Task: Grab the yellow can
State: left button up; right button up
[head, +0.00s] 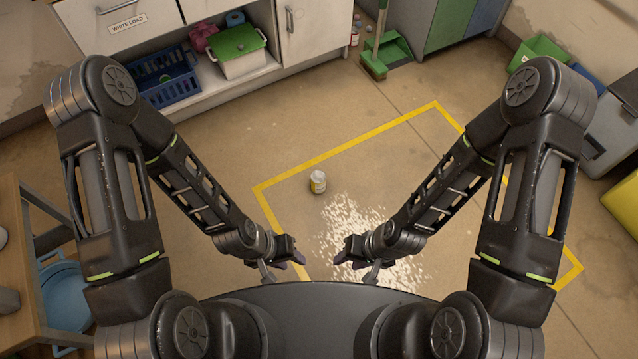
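A small can (318,182) with a yellow and white label and a pale top stands on the floor, inside a yellow taped outline. My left gripper (283,264) is below and to the left of the can in the head view, apart from it. My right gripper (362,262) is below and to the right of the can, also apart from it. Both grippers are near the front edge of my dark body. The fingers are small and partly hidden, so I cannot tell how far open they are.
Yellow tape (350,143) marks the floor. White spilled material (350,225) lies right of the can. A cabinet with a blue basket (170,85) and a green-lidded box (238,50) stands at the back. A green dustpan (388,50) is behind. A wooden table (20,290) is at left.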

aim_at(318, 177)
jog(key=u, duration=0.4)
jog(key=i+l+u, duration=0.3)
jog(key=l+u, duration=0.3)
jog(key=l, duration=0.15)
jog(key=i+l+u, duration=0.1)
jog(key=l+u, duration=0.15)
jog(key=l, duration=0.2)
jog(key=i+l+u, duration=0.1)
jog(key=l, duration=0.7)
jog(key=i+l, duration=0.15)
jog(key=l, duration=0.7)
jog(key=i+l+u, duration=0.15)
jog(key=l, duration=1.5)
jog(key=i+j, duration=0.1)
jog(key=j, duration=0.15)
jog(key=u, duration=0.05)
